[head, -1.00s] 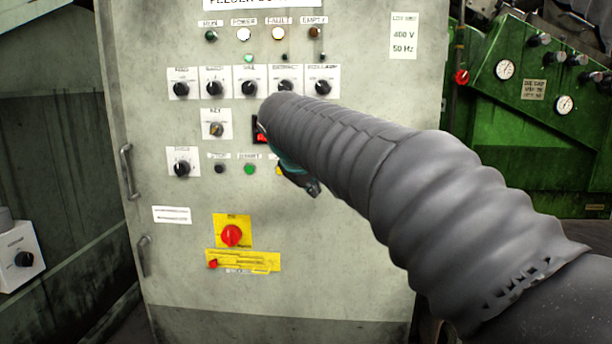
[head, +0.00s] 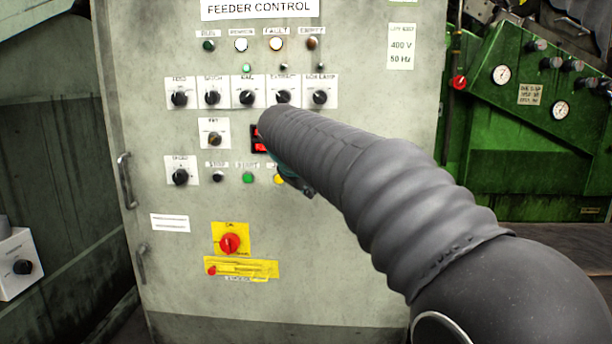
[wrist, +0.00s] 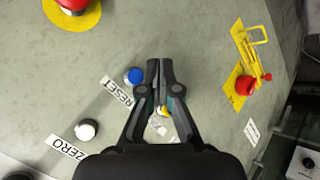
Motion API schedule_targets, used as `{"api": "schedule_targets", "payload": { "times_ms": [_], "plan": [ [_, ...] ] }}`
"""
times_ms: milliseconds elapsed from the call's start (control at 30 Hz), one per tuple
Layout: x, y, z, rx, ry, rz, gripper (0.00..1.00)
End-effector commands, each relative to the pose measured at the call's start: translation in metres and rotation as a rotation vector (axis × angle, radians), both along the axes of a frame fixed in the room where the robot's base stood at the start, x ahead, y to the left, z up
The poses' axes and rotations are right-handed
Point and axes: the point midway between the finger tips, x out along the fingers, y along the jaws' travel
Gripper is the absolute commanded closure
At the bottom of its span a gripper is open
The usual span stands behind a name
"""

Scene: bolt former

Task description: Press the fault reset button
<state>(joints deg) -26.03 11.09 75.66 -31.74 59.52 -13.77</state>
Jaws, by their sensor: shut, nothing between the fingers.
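The feeder control cabinet (head: 330,215) stands ahead with its row of small buttons. A yellow button (head: 279,179) at the right end of that row is partly covered by my arm, and its label is mostly hidden. In the wrist view a yellow button (wrist: 162,111) shows partly between and behind my fingers. A blue button (wrist: 133,76) with a RESET label lies just left of the fingertips. My gripper (wrist: 160,66) is shut and empty, pointing at the panel. Contact with any button cannot be made out. In the head view my arm hides most of the gripper.
A white button (wrist: 86,129) labelled ZERO and a red button on yellow (wrist: 73,5) are left in the wrist view. A red rotary switch (head: 230,243) sits low on the cabinet. A door handle (head: 126,180) sticks out left. A green machine (head: 540,130) stands right.

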Motion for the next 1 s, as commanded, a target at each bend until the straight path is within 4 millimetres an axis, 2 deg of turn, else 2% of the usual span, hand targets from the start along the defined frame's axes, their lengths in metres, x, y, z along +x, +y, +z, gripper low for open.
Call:
{"api": "schedule_targets", "payload": {
  "times_ms": [200,400,1000],
  "plan": [
    [0.025,-0.002,0.003,0.000,0.001,-0.002,1.00],
    [0.036,-0.002,0.001,0.000,0.001,-0.001,1.00],
    [0.038,-0.002,0.000,-0.001,-0.001,0.000,1.00]
  ]
}}
